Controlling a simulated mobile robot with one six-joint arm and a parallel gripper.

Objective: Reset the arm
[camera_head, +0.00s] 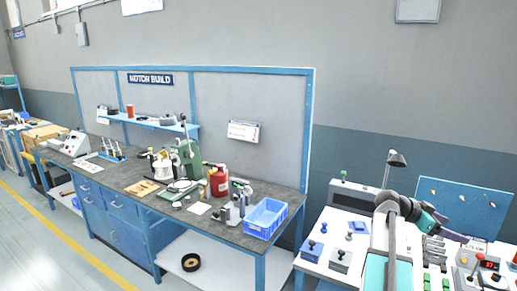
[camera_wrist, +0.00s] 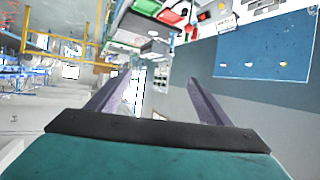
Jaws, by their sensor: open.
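My arm reaches up over the white bench at the right of the head view, with its wrist bent to the right. My gripper (camera_head: 464,238) is at its end, held above the white bench and in front of the blue pegboard. In the wrist view my gripper (camera_wrist: 157,92) shows two purple-grey fingers set wide apart, with nothing between them. It is open and empty. The wrist view is tilted, with the room lying on its side. I cannot tell from the head view how high the fingertips stand above the bench.
The white bench (camera_head: 318,222) bears a blue knob fixture (camera_head: 312,246), a lamp (camera_head: 396,158) and a control box with a red display (camera_head: 488,265). A blue pegboard (camera_head: 462,205) stands behind. Left is the motor bench (camera_head: 232,237) with a blue crate (camera_head: 266,218) and a red can (camera_head: 219,182).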

